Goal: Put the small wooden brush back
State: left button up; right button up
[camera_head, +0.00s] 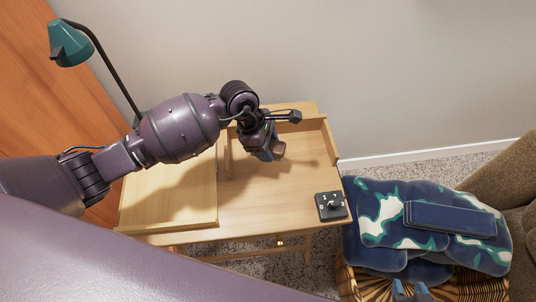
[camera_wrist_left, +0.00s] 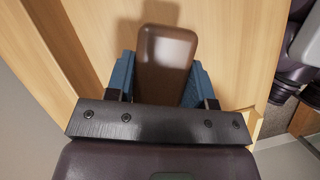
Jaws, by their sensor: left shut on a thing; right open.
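My left gripper (camera_head: 266,147) is above the wooden desk (camera_head: 265,205), toward its back. It is shut on the small wooden brush (camera_wrist_left: 165,58), a brown, smooth, rounded block between the blue fingers in the left wrist view. In the head view only a small brown end of the brush (camera_head: 278,150) shows past the fingers; the arm and gripper hide the rest. I cannot tell whether the brush touches the desk. My right gripper (camera_head: 410,291) shows only its blue fingertips at the bottom edge, apart and empty, near the basket.
A black box with a knob (camera_head: 331,205) sits at the desk's front right corner. A raised board (camera_head: 172,195) covers the left side. A wicker basket (camera_head: 352,284) with blue camouflage cloth (camera_head: 385,222) stands right. A green lamp (camera_head: 72,44) rises behind left.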

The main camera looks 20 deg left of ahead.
pick_arm(q)
notch_tip(320, 180, down, 5)
jog(key=shift+s+r+b, duration=0.1)
jog(key=shift+r+b, duration=0.05)
jog(key=shift+b, duration=0.35)
pick_arm(e)
jog(key=shift+s+f, duration=0.15)
jog(key=shift+f, duration=0.4)
pick_arm(q)
jog(key=o, duration=0.7)
jog(key=shift+f, duration=0.2)
jog(key=shift+o, duration=1.1)
pick_arm(e)
jog(key=shift+f, duration=0.2)
